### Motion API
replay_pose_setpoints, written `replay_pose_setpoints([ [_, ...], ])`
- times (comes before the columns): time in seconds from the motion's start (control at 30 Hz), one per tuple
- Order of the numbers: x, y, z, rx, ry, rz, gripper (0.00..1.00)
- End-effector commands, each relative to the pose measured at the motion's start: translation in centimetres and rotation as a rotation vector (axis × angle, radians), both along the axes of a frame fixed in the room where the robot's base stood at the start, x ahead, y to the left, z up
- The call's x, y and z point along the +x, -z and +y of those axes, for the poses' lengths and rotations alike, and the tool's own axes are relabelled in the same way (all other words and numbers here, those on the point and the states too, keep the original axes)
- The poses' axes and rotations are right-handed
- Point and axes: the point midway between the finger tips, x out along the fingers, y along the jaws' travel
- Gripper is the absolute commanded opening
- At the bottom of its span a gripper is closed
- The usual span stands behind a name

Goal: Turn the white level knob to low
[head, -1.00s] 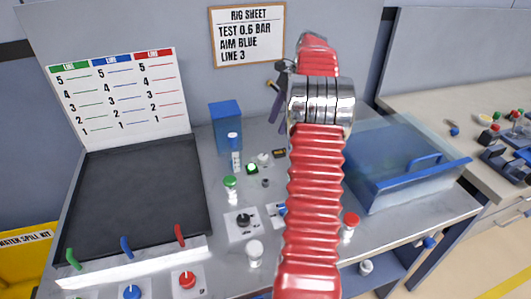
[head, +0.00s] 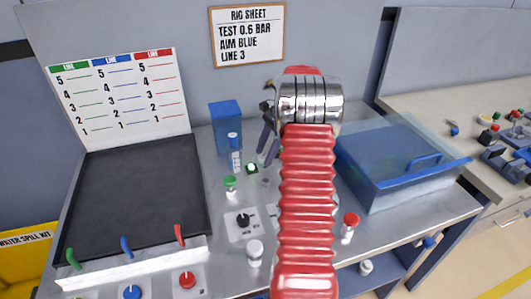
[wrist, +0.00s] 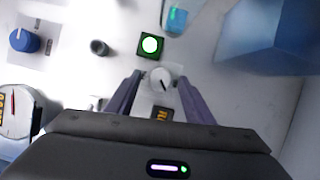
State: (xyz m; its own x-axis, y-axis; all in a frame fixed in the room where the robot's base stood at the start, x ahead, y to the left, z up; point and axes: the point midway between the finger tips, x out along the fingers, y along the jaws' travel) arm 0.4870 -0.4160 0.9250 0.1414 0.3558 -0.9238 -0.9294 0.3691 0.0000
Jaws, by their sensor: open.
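The white level knob (wrist: 161,78) shows in the wrist view on a pale plate, with a short dark mark on its face toward the lower right. A dark label with orange letters (wrist: 162,114) sits below it, partly hidden. My gripper (wrist: 160,84) is open, with one purple finger on each side of the knob; I cannot tell whether they touch it. In the head view my gripper (head: 267,153) is low over the back of the bench, and its fingers and arm hide the knob.
A lit green button (wrist: 150,45) is close to the knob, with a dark stub (wrist: 99,47) and a blue knob (wrist: 24,40) beyond. A blue box (head: 225,126) and a blue-lidded clear tank (head: 395,165) stand on the bench. A gauge (wrist: 18,115) shows at the wrist view's left.

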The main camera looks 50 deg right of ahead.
Motion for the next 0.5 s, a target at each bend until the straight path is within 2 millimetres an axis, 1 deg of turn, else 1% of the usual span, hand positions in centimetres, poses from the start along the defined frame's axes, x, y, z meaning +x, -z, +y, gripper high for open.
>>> replay_pose_setpoints([
  [0.1, 0.04, 0.33, 0.13, 0.0, 0.0, 0.0, 0.48],
  [0.33, 0.04, 0.33, 0.12, 0.0, 0.0, 0.0, 0.47],
  [0.5, 0.04, 0.32, 0.12, 0.0, 0.0, 0.0, 0.35],
])
